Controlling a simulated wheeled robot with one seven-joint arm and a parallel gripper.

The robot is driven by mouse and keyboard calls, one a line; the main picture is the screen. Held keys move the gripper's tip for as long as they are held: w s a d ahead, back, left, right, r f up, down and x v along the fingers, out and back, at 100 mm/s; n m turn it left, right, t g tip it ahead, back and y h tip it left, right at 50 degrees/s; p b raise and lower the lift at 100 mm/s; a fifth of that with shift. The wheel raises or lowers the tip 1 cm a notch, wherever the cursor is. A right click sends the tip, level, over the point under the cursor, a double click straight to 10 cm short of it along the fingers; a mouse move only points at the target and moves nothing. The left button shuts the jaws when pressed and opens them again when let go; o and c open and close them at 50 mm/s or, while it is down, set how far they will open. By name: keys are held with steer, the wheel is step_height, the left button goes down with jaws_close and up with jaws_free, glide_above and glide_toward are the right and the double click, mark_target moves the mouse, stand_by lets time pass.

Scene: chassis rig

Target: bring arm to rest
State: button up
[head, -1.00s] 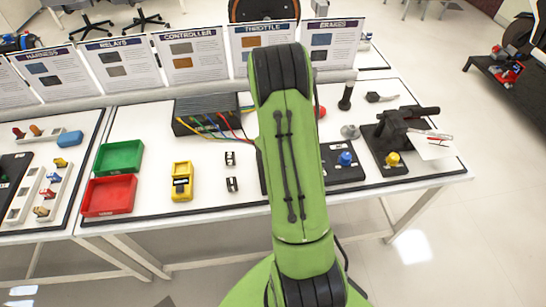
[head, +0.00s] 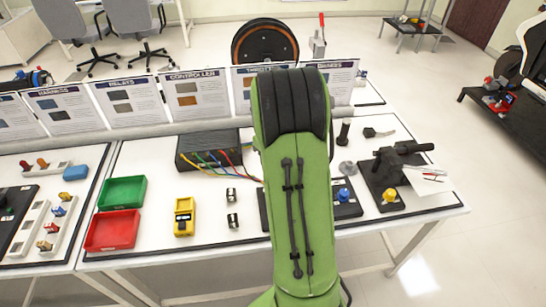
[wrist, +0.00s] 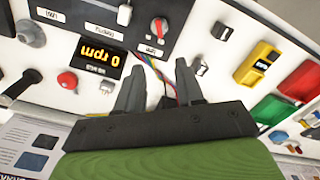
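My green arm (head: 293,180) rises through the middle of the head view and covers part of the workbench. My gripper is hidden behind it there. In the wrist view my gripper (wrist: 159,78) shows two dark fingers spread apart with nothing between them. It is above the bench, and coloured wires (wrist: 152,75) show beyond and between the fingers.
The bench (head: 150,240) holds a green tray (head: 122,192), a red tray (head: 112,229), a yellow meter (head: 184,217), a black controller box (head: 208,148) and a handlebar stand (head: 392,170). In the wrist view a display (wrist: 102,64) reads 0 rpm, upside down. Upright information cards line the back.

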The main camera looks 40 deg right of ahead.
steer(key=shift+r, duration=0.2)
stand_by(0.4)
steer(key=s+a+r+t, duration=0.2)
steer(key=s+a+r, duration=0.2)
steer(key=a+r, duration=0.8)
steer(key=s+a+r+t+p, duration=0.1)
steer(key=s+a+r+t, duration=0.1)
steer(key=s+a, duration=0.9)
steer(key=shift+s+n+t, duration=0.3)
steer(key=shift+s+t, duration=0.4)
steer(key=shift+t, duration=0.1)
steer(key=shift+a, duration=0.1)
